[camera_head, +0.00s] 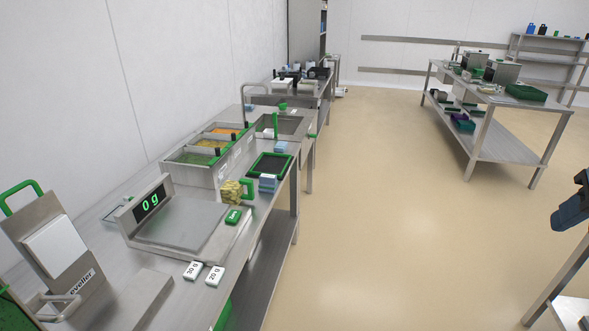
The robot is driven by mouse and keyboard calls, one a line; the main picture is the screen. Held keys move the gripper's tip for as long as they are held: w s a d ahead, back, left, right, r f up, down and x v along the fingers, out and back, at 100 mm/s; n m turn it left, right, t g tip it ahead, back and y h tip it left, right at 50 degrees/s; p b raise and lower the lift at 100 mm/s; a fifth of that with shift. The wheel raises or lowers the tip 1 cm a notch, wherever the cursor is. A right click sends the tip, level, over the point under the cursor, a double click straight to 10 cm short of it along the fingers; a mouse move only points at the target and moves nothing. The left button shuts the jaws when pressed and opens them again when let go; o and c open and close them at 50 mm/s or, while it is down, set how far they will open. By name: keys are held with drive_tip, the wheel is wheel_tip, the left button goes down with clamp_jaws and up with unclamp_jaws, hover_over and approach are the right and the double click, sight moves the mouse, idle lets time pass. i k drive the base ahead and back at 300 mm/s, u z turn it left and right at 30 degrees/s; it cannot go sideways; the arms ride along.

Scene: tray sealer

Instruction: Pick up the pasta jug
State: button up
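The pasta jug (232,192) looks like a small clear container filled with yellow pasta, with a green handle (248,190) on its right side. It stands on the left steel counter, just behind the scale (185,225) and in front of the row of food bins. The scale's display reads 0 g. The jug's left part is close to the bins, and I cannot tell whether it touches them. My gripper is not in view.
A green block (234,216) and two white labelled blocks (193,271) lie nearer. A dark blue object (572,210) is at the right edge. The floor (380,210) is clear.

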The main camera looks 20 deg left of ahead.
sight(230, 185)
drive_tip(key=u, duration=0.2)
drive_tip(key=i, duration=1.3)
drive_tip(key=u, duration=0.8)
drive_tip(key=k, duration=0.9)
drive_tip(key=u, duration=0.15)
drive_tip(key=i, duration=0.95)
drive_tip(key=z, duration=0.1)
